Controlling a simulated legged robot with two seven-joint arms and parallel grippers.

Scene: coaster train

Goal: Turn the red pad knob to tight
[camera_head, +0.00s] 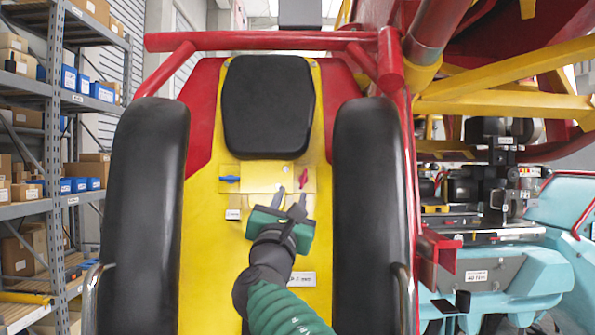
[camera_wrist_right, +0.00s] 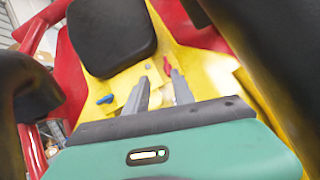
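The red pad knob (camera_head: 304,178) stands at the right side of a small yellow plate (camera_head: 245,186) below the black pad. Its grip points roughly up and down in the head view. It also shows in the right wrist view (camera_wrist_right: 168,66), just beyond the right fingertip. My right gripper (camera_head: 291,195), green with grey fingers, is open and empty. Its two fingers are apart, pointing toward the plate, with the tips just short of the red knob and slightly left of it. I cannot tell the height gap. My left gripper is not in view.
A blue knob (camera_head: 229,179) sits on the plate's left side, lying sideways. The black pad (camera_head: 268,106) is above. Thick black side bolsters (camera_head: 144,220) (camera_head: 368,210) flank the yellow seat back. Shelving (camera_head: 50,130) stands left; teal seats (camera_head: 510,280) are right.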

